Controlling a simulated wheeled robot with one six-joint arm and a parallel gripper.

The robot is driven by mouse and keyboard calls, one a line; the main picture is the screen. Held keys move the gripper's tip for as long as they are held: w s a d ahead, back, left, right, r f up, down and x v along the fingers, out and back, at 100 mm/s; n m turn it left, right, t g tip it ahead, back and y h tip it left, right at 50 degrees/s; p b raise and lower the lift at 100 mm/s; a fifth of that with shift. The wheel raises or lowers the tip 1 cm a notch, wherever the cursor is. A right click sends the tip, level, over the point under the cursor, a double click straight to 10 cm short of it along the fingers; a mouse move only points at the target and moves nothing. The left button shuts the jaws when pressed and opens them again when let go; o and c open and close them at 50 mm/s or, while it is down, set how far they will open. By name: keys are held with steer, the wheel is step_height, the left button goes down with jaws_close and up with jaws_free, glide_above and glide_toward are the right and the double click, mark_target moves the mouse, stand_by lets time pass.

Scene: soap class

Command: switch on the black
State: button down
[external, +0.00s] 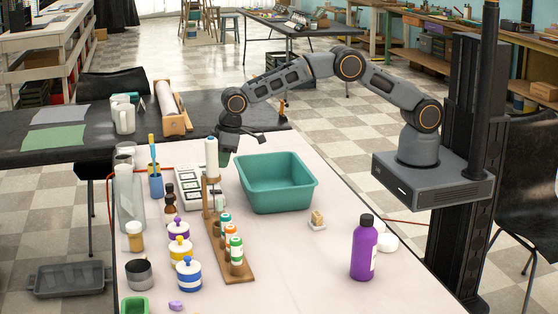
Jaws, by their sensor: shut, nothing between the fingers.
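A white panel (188,188) with several dark-edged grey squares lies on the pale table, left of the teal tub. It looks like a switch panel, but its parts are too small for me to tell which one is black or whether any is on. My gripper (224,158) points down above the table, just right of the panel and left of the teal tub's back corner. It is shut and empty. I cannot tell whether it touches anything. A white-topped upright tool and the wooden rack partly cover the panel's right side.
The teal tub (277,190) stands right of my gripper. A wooden rack (238,270) of small bottles stands in front. Jars, dark bottles and a blue cup (156,187) crowd the left. A purple bottle (364,250) stands front right. The front middle is mostly clear.

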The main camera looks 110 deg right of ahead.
steer(key=s+r, duration=0.3)
steer(key=r, duration=0.3)
steer(key=shift+b, duration=0.3)
steer(key=shift+s, duration=0.1)
steer(key=s+a+r, duration=0.1)
steer(key=s+r, duration=0.2)
steer(key=s, duration=0.9)
steer(key=s+a+r+p, duration=0.1)
steer(key=s+r, duration=0.1)
steer(key=s, duration=1)
steer(key=s+a+r+p, duration=0.1)
steer(key=s+r, duration=0.2)
steer(key=s, duration=0.9)
steer(key=shift+r+t, duration=0.35)
steer(key=shift+t, duration=0.05)
steer(key=shift+s, duration=0.1)
